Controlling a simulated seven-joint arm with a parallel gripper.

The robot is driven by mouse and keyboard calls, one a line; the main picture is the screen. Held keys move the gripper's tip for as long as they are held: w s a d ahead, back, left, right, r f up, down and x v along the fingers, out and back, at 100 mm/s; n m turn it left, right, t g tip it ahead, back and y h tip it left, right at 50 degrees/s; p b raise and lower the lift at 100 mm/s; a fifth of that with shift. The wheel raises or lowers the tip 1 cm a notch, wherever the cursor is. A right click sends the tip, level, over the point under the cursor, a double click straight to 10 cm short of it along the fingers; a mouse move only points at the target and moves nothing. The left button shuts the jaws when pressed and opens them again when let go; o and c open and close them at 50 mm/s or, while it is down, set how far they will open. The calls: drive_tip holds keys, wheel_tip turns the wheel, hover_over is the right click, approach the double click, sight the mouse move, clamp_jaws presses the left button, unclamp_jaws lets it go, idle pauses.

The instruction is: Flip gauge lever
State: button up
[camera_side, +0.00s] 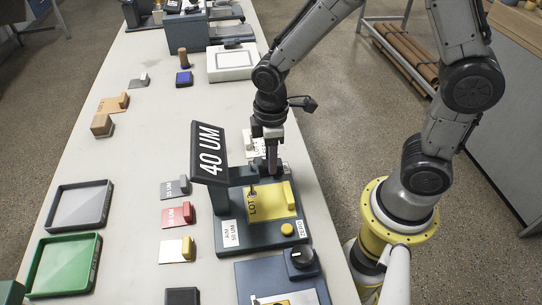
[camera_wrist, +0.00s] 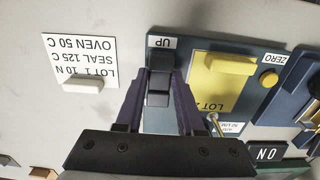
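The gauge (camera_side: 234,226) is a dark blue-grey base with a tilted black display (camera_side: 210,152) reading 40 UM. A yellow card (camera_side: 268,201) marked LOT lies on it; the card also shows in the wrist view (camera_wrist: 212,82). The black gauge lever (camera_wrist: 159,80) stands beside a label reading UP. My gripper (camera_side: 272,172) is at the gauge's far end. In the wrist view my gripper (camera_wrist: 160,82) points down with its fingers open, one on each side of the lever. Slim gaps seem to show; contact is unclear. In the side view the fingers hide the lever.
A white label card with a pale block (camera_wrist: 82,85) lies beside the gauge. A unit with a black knob (camera_side: 301,258) stands close in front. Small coloured blocks (camera_side: 178,215) and black and green trays (camera_side: 80,206) lie to the left.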

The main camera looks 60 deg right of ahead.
clamp_jaws()
drive_tip(key=shift+s+d+t+y, duration=0.1)
drive_tip(key=shift+s+t+y, duration=0.05)
drive_tip(key=shift+t+y, duration=0.25)
drive_tip(key=o, duration=0.8)
unclamp_jaws()
drive_tip(key=shift+o, duration=0.2)
drive_tip(key=shift+r, duration=0.1)
